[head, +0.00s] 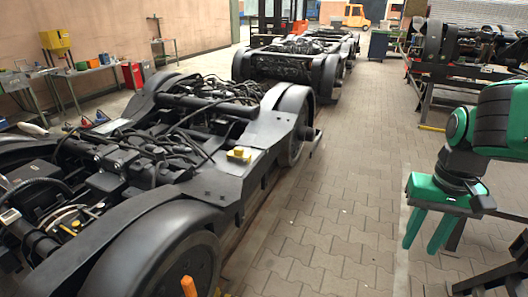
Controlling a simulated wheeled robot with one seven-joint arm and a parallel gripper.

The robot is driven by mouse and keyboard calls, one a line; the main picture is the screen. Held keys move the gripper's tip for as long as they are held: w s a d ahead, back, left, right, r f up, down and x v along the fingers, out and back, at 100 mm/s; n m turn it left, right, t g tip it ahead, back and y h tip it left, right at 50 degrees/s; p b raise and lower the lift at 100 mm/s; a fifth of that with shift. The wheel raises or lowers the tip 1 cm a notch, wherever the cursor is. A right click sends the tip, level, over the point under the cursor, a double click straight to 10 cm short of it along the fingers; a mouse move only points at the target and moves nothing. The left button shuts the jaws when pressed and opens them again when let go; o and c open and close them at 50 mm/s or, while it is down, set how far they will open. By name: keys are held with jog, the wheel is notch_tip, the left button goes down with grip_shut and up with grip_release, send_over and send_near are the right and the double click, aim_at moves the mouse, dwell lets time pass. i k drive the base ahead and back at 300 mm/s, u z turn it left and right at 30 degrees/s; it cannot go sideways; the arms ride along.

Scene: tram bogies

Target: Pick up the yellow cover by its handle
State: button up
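A small yellow cover (239,154) sits on the side frame of the near black tram bogie (218,182), close to its right edge. It is small in the picture, and I cannot make out its handle clearly. My gripper (425,243) hangs at the right with its two green fingers pointing down. The fingers are apart with nothing between them. It is over the paved floor, well to the right of the bogie and apart from the cover.
The paved floor (330,215) between the bogie and my arm is clear. More bogies (290,62) stand behind. Workbenches (85,72) line the left wall. A dark metal stand (450,75) with parts is at the right. An orange vehicle (354,17) is at the back.

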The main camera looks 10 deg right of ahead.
aim_at(236, 153)
jog(key=z, duration=0.5)
jog(key=i, duration=1.1)
jog(key=z, duration=0.55)
jog(key=i, duration=1.1)
jog(key=u, duration=0.65)
jog(key=i, duration=1)
jog(key=u, duration=0.9)
jog(key=i, duration=0.35)
jog(key=u, duration=0.2)
